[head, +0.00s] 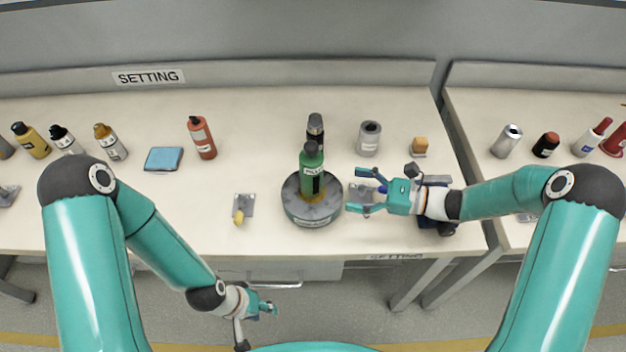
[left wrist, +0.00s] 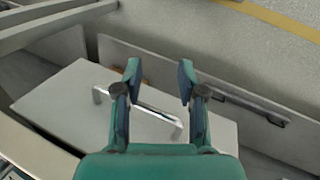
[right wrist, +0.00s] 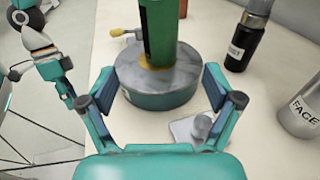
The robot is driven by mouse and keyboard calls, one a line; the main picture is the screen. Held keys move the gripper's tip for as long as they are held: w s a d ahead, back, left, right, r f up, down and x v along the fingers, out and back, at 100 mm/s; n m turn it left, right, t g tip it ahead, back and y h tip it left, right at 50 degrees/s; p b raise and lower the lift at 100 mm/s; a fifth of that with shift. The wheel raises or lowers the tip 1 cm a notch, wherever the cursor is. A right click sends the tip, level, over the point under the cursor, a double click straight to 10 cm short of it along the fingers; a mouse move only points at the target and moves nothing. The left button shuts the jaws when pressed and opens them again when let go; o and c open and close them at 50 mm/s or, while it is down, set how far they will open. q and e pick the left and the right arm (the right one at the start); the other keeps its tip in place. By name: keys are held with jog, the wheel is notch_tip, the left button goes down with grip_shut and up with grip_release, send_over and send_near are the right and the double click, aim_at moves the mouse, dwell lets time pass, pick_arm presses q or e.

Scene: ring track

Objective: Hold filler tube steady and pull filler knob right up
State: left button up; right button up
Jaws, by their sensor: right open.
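My right gripper (head: 366,198) is open and empty, just right of the base. My left gripper (head: 268,308) is open and low in front of the bench; the left wrist view shows nothing between its fingers (left wrist: 158,82) but a drawer handle beyond.
A plate with a yellow knob (head: 240,212) lies left of the base. A small metal plate (right wrist: 190,130) lies by my right gripper. A black bottle (head: 315,130) stands close behind the tube, a grey canister (head: 369,138) behind right. A drawer handle (left wrist: 140,108) juts out below the bench.

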aim_at(323, 193)
jog(key=shift+d+f, duration=0.15)
jog(key=shift+f, duration=0.3)
jog(key=shift+w+a, duration=0.15)
jog(key=shift+a, duration=0.5)
jog(key=b+x, duration=0.1)
jog(key=x, duration=0.5)
jog(key=shift+a+f, duration=0.2)
jog(key=shift+a, duration=0.15)
jog(key=shift+b+x, duration=0.5)
jog(key=shift+x, duration=0.35)
jog(key=shift+w+r, duration=0.1)
